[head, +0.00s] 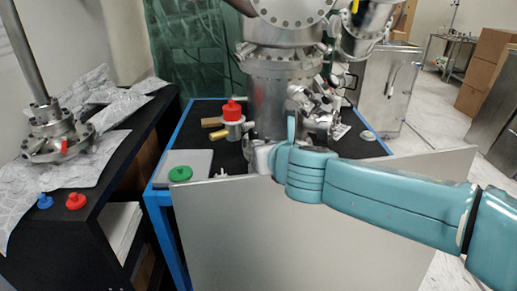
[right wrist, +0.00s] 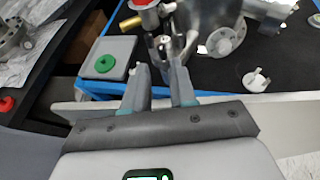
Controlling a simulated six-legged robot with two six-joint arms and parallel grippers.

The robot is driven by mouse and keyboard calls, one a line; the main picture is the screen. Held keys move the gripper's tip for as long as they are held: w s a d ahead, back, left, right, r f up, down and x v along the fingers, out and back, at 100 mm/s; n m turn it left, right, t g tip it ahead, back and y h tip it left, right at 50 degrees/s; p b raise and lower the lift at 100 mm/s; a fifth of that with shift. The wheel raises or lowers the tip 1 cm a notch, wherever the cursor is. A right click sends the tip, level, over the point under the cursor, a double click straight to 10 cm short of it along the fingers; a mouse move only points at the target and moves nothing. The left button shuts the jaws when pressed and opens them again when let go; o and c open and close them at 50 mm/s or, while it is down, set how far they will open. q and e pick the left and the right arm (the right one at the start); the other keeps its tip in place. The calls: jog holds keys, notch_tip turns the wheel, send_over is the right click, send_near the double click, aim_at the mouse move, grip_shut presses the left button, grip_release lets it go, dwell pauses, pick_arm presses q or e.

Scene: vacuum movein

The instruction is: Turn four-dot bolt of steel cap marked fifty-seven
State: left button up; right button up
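My right gripper (right wrist: 157,64) is open in the right wrist view, with a gap between its two grey fingers. A small steel fitting (right wrist: 166,42) with bolts shows just beyond the fingertips; I cannot tell whether they touch it. In the head view, my teal right arm comes in from the right and its hand reaches the front of the steel chamber (head: 273,101), hiding what is behind it. I cannot read a fifty-seven or dot marks on any cap or bolt. My left gripper is not in view.
A pale upright panel (head: 300,235) stands before the blue-edged black table. A fitting with a red cap (head: 232,111) stands left of the chamber. A green cap (head: 180,173) lies on a grey block. Left, a black shelf holds foil, a steel flange (head: 58,138) and red and blue plugs.

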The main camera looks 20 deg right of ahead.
jog(key=x, duration=0.8)
jog(key=shift+d, duration=0.15)
grip_shut()
